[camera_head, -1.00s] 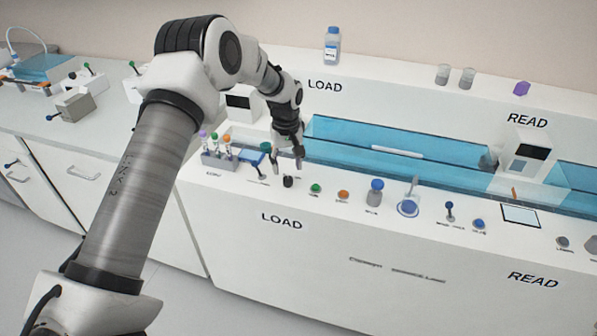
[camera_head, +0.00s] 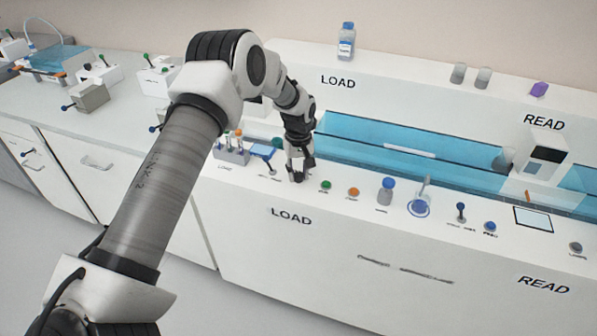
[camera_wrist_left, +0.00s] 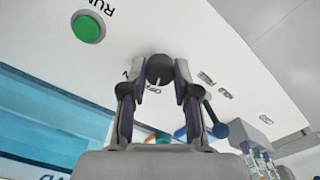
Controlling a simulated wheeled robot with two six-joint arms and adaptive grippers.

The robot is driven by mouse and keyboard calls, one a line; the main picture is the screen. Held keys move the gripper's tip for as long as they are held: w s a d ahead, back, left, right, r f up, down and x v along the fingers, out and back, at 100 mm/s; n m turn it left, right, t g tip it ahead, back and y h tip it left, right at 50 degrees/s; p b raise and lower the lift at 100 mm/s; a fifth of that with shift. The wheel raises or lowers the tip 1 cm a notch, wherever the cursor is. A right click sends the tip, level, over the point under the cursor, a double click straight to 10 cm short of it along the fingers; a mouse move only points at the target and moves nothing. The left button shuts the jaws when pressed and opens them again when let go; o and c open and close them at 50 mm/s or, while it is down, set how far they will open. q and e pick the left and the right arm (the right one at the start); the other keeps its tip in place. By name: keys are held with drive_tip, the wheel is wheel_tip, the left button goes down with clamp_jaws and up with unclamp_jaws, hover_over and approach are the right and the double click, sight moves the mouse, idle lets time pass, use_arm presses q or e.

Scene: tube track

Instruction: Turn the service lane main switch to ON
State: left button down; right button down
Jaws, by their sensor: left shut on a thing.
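The main switch (camera_wrist_left: 159,71) is a dark round knob with a pale pointer line on the white panel. Labels sit beside it, and one reads OFF; the other is partly covered by my finger. My left gripper (camera_wrist_left: 160,78) is shut on the knob, with one finger on each side. In the head view my left gripper (camera_head: 298,174) reaches down to the panel above the LOAD lettering and hides most of the knob. My right gripper does not show.
A green RUN button (camera_wrist_left: 88,27) is close beside the knob; it also shows in the head view (camera_head: 326,185). An orange button (camera_head: 353,192) and a blue-capped bottle (camera_head: 387,190) stand to the right. A tube rack (camera_head: 232,155) stands to the left. The blue channel (camera_head: 400,140) lies behind.

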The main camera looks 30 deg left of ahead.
sight(299, 174)
use_arm(q)
drive_tip(key=m+p, duration=0.1)
drive_tip(key=m, duration=0.7)
drive_tip(key=shift+m+p, duration=0.35)
drive_tip(key=shift+m, duration=0.05)
idle(0.4)
drive_tip(key=c, duration=0.9)
unclamp_jaws()
drive_tip(key=shift+f, duration=0.1)
drive_tip(key=shift+o, duration=0.2)
wheel_tip(299, 174, up, 12)
